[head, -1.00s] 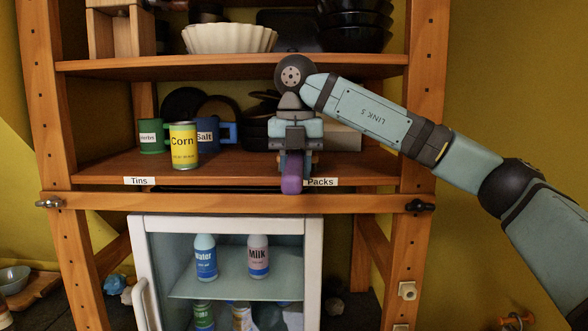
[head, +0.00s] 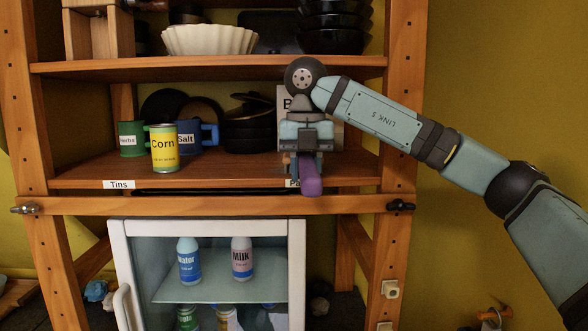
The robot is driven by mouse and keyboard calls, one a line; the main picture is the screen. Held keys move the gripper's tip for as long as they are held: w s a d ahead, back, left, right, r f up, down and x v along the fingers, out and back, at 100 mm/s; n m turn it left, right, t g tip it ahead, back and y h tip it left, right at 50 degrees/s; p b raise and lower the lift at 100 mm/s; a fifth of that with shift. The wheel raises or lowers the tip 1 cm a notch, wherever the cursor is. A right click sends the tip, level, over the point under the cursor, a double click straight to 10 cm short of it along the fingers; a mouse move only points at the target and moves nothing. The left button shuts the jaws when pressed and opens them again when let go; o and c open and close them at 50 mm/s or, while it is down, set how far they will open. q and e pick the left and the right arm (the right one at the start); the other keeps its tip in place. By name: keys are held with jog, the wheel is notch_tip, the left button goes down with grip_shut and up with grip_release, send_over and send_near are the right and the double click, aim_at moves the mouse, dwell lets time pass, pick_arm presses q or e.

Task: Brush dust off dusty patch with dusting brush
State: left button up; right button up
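My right arm comes in from the right, and my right gripper (head: 304,162) is at the front of the middle shelf, by the "Packs" end. It is shut on a purple-handled thing (head: 309,183), which appears to be the dusting brush. The purple end points towards me over the shelf's front edge; the bristles are hidden behind the gripper. I cannot make out a dusty patch; the shelf (head: 230,168) under and behind the gripper is partly hidden. My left gripper is not in view.
A corn tin (head: 163,148), a green tin (head: 131,139) and a blue salt tin (head: 197,138) stand at the shelf's left. A glass-fronted fridge (head: 207,228) stands below. The shelf's front middle is clear.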

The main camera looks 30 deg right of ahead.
jog(key=shift+s+d, duration=0.1)
jog(key=shift+d, duration=0.1)
jog(key=shift+s+d, duration=0.15)
jog(key=shift+d, duration=0.15)
jog(key=shift+d+r, duration=0.1)
jog(key=shift+d, duration=0.1)
dwell(0.4)
jog(key=shift+p, duration=0.3)
jog(key=shift+r, duration=0.1)
jog(key=shift+d, duration=0.15)
